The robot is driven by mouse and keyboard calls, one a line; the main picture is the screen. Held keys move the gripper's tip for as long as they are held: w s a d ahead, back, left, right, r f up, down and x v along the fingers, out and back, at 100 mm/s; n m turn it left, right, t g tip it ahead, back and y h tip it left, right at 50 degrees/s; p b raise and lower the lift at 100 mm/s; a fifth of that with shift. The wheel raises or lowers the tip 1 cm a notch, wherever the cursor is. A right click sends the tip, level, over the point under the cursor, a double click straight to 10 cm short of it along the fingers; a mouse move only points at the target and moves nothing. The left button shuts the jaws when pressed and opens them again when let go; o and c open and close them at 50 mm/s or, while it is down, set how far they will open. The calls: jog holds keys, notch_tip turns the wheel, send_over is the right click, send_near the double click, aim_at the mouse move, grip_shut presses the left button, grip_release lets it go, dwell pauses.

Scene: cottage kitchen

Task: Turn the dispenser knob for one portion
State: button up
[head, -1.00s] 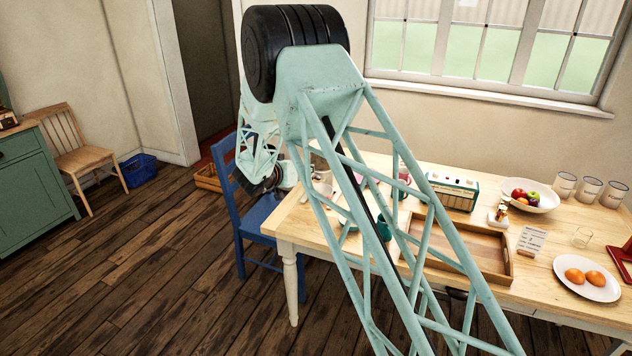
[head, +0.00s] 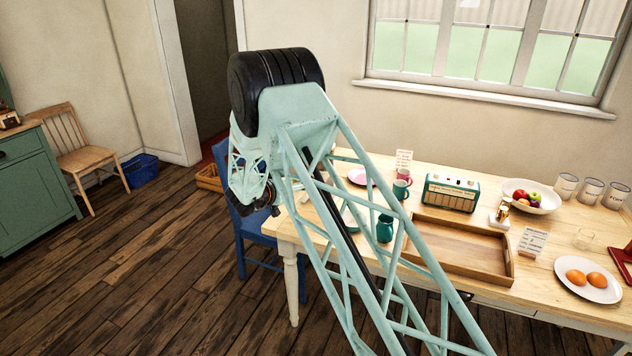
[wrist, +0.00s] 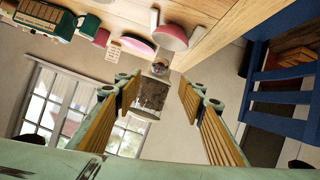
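In the wrist view, which shows the room upside down, what looks like the dispenser (wrist: 150,95) is a grey, speckled, see-through container by the table edge. A small rounded part (wrist: 160,68) shows at its table end; I cannot tell whether this is the knob. My gripper (wrist: 159,88) is open, its two yellow-padded fingers framing the container in the picture. It appears empty, with the container beyond the fingertips and no contact visible. In the head view my arm hides the dispenser and most of the gripper.
The wooden table (head: 350,160) holds a pink plate (head: 360,177), mugs (head: 401,187), a teal jug (head: 384,229), a radio (head: 450,193) and a wooden tray (head: 513,270). A blue chair (head: 250,262) stands at its left end, close to my arm. Open floor lies farther left.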

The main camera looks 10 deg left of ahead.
jog(key=b+x, duration=0.2)
jog(key=x, duration=1.1)
jog(key=shift+w, duration=0.2)
jog(key=shift+d+f, duration=0.1)
jog(key=shift+d, duration=0.05)
jog(key=c, duration=0.9)
jog(key=shift+m+t+y+b, duration=0.4)
jog(key=shift+m+y+b, duration=0.7)
jog(key=shift+m+b, duration=0.75)
jog(key=shift+n, duration=0.25)
jog(key=o, duration=0.9)
jog(key=shift+s, duration=0.1)
jog(key=v, duration=1.2)
